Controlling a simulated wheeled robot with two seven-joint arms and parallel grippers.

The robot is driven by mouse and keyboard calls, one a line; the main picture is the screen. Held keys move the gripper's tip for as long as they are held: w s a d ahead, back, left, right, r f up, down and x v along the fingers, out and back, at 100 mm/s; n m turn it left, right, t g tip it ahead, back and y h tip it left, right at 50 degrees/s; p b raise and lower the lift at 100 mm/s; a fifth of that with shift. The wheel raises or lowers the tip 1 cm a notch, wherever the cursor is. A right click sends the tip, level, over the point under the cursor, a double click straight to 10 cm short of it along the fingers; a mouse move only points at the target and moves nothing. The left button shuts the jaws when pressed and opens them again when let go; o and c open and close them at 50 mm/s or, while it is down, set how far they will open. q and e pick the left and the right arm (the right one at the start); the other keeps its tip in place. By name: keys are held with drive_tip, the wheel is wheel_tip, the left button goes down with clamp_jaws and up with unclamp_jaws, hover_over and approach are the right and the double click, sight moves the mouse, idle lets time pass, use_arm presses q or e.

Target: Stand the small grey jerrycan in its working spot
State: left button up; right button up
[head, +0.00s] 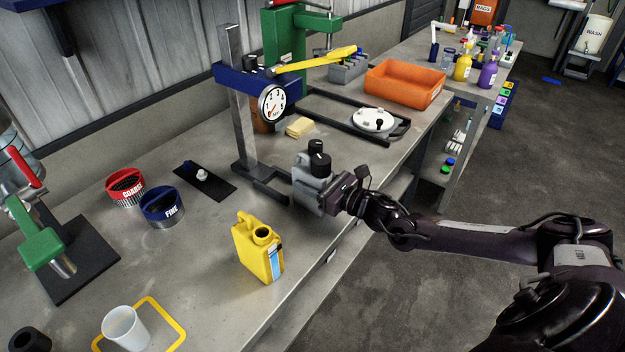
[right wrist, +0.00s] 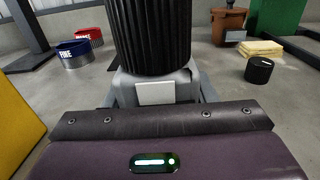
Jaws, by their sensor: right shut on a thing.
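The small grey jerrycan (head: 307,190) with a black cap (head: 319,164) is upright at the right end of the column stand's dark foot (head: 262,188). My right gripper (head: 328,196) is shut on it from the right; its fingertips are largely hidden. In the right wrist view the ribbed black cap (right wrist: 150,40) and the grey body (right wrist: 155,92) stand straight ahead of the gripper. I cannot tell whether the can touches the bench. The stand has a grey post (head: 238,100), a blue head and a dial (head: 272,104). My left gripper is not in view.
A yellow jerrycan (head: 256,250) stands in front. Red (head: 125,187) and blue (head: 161,208) sieves lie left. A white cup (head: 124,328) is by a yellow outline (head: 172,318). Behind are a yellow sponge (head: 300,127), a white lid (head: 373,119) and an orange tray (head: 404,84).

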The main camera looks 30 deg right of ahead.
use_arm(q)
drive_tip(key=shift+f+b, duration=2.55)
use_arm(e)
drive_tip(key=shift+x, duration=3.95)
drive_tip(key=shift+w+r, duration=0.1)
drive_tip(key=shift+r, duration=0.05)
drive_tip(key=shift+w+b, duration=0.25)
drive_tip(key=shift+b, duration=0.05)
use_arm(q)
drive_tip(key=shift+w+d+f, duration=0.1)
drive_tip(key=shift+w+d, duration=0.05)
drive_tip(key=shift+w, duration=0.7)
use_arm(e)
drive_tip(key=shift+w+a, duration=0.1)
use_arm(q)
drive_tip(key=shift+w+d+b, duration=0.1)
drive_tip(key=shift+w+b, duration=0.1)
drive_tip(key=shift+b, duration=0.1)
use_arm(e)
drive_tip(key=shift+w+a, duration=0.15)
drive_tip(key=shift+w, duration=0.15)
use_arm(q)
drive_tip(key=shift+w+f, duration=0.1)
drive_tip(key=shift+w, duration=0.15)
use_arm(e)
drive_tip(key=shift+w+a, duration=0.1)
drive_tip(key=shift+w, duration=0.15)
